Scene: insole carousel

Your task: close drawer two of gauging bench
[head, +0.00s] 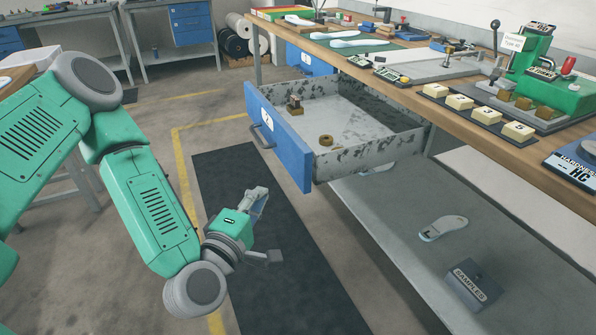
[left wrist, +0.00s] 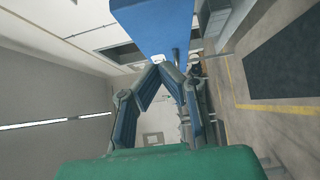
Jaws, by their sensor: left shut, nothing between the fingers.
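The drawer with the blue front (head: 290,150) stands pulled out from under the gauging bench (head: 470,108). Its front has a white label (head: 266,115), whose mark is too small to read surely, and a dark handle (head: 262,136). A small brownish block (head: 294,104) and a brass ring (head: 326,140) lie inside. My left gripper (head: 258,205) is shut and empty, low in front of the drawer and apart from it. In the left wrist view its fingers (left wrist: 165,68) meet below a blue panel (left wrist: 155,25), which looks like the drawer front. My right gripper is not in view.
Insoles, gauges and a green tester (head: 545,85) stand on the bench top. The lower shelf (head: 390,225) holds an insole (head: 444,227) and a samples block (head: 472,285). A dark mat (head: 290,270) covers clear floor before the bench.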

